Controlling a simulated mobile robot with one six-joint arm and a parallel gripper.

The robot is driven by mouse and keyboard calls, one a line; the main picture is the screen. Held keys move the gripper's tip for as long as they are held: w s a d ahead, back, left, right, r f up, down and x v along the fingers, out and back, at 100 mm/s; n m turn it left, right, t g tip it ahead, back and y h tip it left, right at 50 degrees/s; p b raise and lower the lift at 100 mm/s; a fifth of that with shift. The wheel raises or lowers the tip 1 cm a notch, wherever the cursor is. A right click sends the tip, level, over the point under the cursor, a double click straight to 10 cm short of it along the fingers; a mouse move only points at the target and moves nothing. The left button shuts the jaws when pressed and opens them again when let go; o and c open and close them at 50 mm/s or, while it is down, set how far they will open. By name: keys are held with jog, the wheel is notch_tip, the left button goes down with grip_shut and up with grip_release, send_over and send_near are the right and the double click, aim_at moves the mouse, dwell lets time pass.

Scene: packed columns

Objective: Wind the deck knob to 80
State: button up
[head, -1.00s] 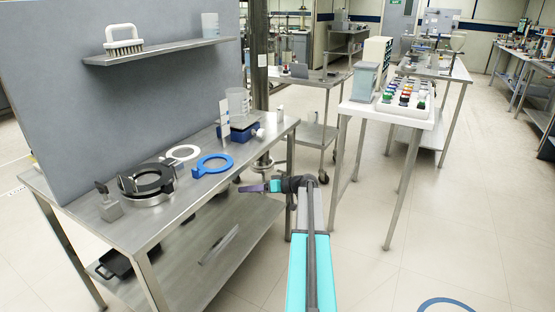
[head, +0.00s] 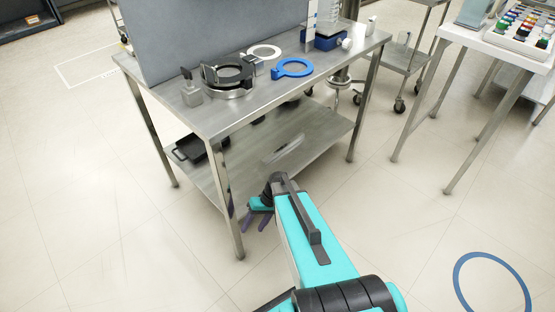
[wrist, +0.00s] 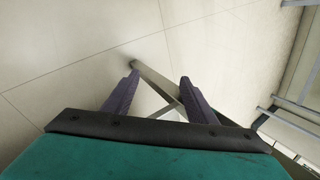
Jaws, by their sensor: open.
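A blue jack-like device (head: 322,40) stands at the right end of the steel bench. A white knob (head: 346,43) sticks out of its right side, and an upright white strip (head: 312,20) stands at its left. Any marks on them are too small to read. My gripper (head: 257,224) is in front of the bench, below its top and well apart from the knob. In the wrist view my gripper (wrist: 158,82) has its two purple fingers spread, with nothing between them but floor and a bench leg behind.
The bench top (head: 228,118) holds a blue ring (head: 293,68), a white ring (head: 264,52) and a dark clamp-like ring fixture (head: 228,76). A black tray (head: 190,149) lies on the lower shelf. A white table (head: 470,38) stands right.

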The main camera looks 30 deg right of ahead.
jog(key=s+a+f+n+g+h, duration=0.1)
jog(key=s+a+f+g+h, duration=0.1)
jog(key=s, duration=0.9)
jog(key=s+a+f+n+g+h, duration=0.1)
jog(key=s+a+f+h, duration=0.3)
jog(key=s, duration=0.7)
jog(key=shift+s+a+f+g, duration=0.25)
jog(key=shift+f+g, duration=0.1)
jog(key=shift+g, duration=0.55)
